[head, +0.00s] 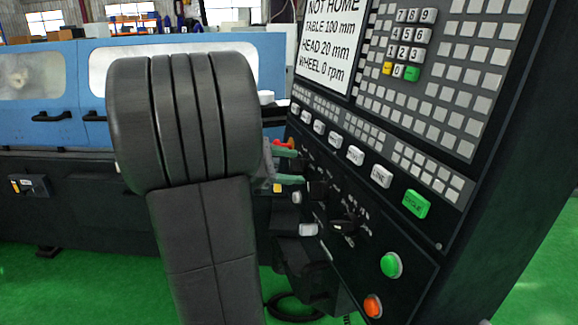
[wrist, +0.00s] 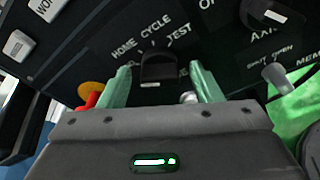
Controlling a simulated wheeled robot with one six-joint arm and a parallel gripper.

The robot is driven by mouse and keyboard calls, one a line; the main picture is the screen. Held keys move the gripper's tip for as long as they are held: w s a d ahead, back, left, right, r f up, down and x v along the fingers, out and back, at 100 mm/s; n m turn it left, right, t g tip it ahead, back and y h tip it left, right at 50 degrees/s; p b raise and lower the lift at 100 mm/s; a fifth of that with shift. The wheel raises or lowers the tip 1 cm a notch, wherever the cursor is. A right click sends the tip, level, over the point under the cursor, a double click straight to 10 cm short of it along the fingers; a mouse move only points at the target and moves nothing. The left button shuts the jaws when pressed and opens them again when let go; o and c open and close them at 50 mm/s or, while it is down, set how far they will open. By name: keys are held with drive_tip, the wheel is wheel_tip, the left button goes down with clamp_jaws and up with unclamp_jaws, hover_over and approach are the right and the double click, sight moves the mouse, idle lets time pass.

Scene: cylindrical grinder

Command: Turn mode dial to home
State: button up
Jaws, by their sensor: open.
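The mode dial (wrist: 158,66) is a black knob on the dark control panel, with HOME, CYCLE and TEST lettered around it. A pale mark shows on its near end; which label it points to I cannot tell. My gripper (wrist: 160,74) has its two green fingers apart, one on each side of the dial. Whether they touch it is unclear. In the head view my gripper (head: 300,167) reaches the panel from the left, and the dial (head: 317,190) is partly hidden beside the fingertips. The screen (head: 330,45) reads NOT HOME, TABLE 100 mm, HEAD 20 mm, WHEEL 0 rpm.
A second black knob (head: 343,226) sits lower right of the dial. A red button with a yellow part (wrist: 88,95) is left of my fingers. A grey toggle (wrist: 275,76) is to the right. A green button (head: 391,265) and an orange button (head: 373,305) are lower.

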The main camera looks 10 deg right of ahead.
drive_tip(key=c, duration=1)
drive_tip(key=shift+f+b, duration=0.15)
drive_tip(key=shift+b, duration=0.4)
drive_tip(key=shift+f+m+b, duration=0.1)
drive_tip(key=shift+m+b, duration=0.6)
drive_tip(key=shift+b, duration=0.2)
drive_tip(key=m+b, duration=0.2)
drive_tip(key=b, duration=0.2)
drive_tip(key=shift+f+m+t, duration=0.15)
drive_tip(key=shift+m+t, duration=0.15)
drive_tip(key=shift+t, duration=0.1)
drive_tip(key=m+b, duration=0.2)
drive_tip(key=b, duration=0.2)
drive_tip(key=shift+s+m+h+b, duration=0.1)
drive_tip(key=shift+m+h+b, duration=0.2)
drive_tip(key=shift+m+h, duration=0.1)
drive_tip(key=shift+r+t, duration=0.25)
drive_tip(key=shift+t, duration=0.05)
drive_tip(key=o, duration=1)
